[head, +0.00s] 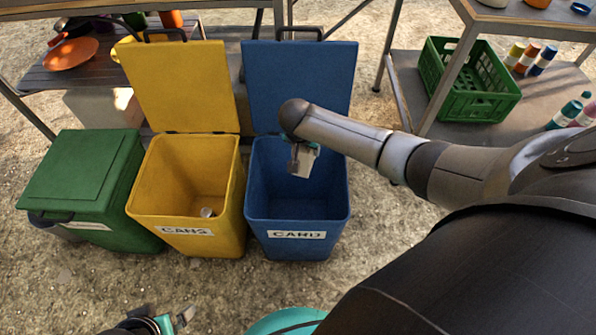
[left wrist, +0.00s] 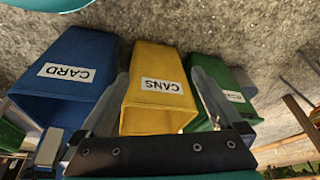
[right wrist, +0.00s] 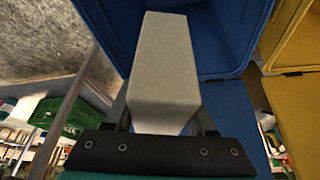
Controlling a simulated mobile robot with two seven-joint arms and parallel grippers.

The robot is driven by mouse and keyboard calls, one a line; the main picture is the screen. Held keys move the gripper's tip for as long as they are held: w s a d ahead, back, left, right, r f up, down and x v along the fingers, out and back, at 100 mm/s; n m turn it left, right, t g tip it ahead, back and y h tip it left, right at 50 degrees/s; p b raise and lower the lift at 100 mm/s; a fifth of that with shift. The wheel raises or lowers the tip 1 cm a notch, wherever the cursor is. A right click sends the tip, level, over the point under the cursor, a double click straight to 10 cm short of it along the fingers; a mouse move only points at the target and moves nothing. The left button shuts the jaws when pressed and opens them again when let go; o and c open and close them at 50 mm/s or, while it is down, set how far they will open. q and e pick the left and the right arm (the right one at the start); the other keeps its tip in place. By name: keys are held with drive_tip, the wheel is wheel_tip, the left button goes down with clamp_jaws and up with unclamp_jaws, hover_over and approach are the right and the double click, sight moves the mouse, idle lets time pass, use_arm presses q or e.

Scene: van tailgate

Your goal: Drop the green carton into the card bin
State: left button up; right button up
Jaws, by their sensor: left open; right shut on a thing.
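The card bin (head: 297,215) is blue, with its lid up and a CARD label on its front. My right gripper (head: 298,152) is above its opening, shut on a pale grey, box-shaped carton (head: 304,164). In the right wrist view the carton (right wrist: 165,75) sits between the fingers, with blue bin walls behind it. I see no green on its visible faces. My left gripper (head: 172,322) is low at the bottom edge of the head view. In the left wrist view its fingers are apart and empty, and the card bin (left wrist: 70,80) shows at the left.
The yellow cans bin (head: 185,225) stands open beside the card bin, with a small can (head: 207,212) inside. A green bin (head: 85,180) with its lid closed is at the left. A green crate (head: 470,85) and bottles are on a shelf at the right.

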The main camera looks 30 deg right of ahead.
wheel_tip(320, 180, down, 2)
drive_tip(key=shift+b, duration=0.95)
drive_tip(key=shift+f+b, duration=0.9)
drive_tip(key=shift+b, duration=0.2)
drive_tip(key=shift+f+b, duration=0.3)
drive_tip(key=shift+b, duration=0.05)
use_arm(q)
drive_tip(key=w+d+r+t+h, duration=0.2)
drive_tip(key=w+d+r+t, duration=0.2)
drive_tip(key=w+d+t, duration=0.1)
drive_tip(key=shift+d+r+m+t+h, duration=0.3)
drive_tip(key=shift+d+r+t+h, duration=0.1)
drive_tip(key=shift+d, duration=0.2)
use_arm(e)
drive_tip(key=shift+f, duration=0.15)
drive_tip(key=o, duration=1.4)
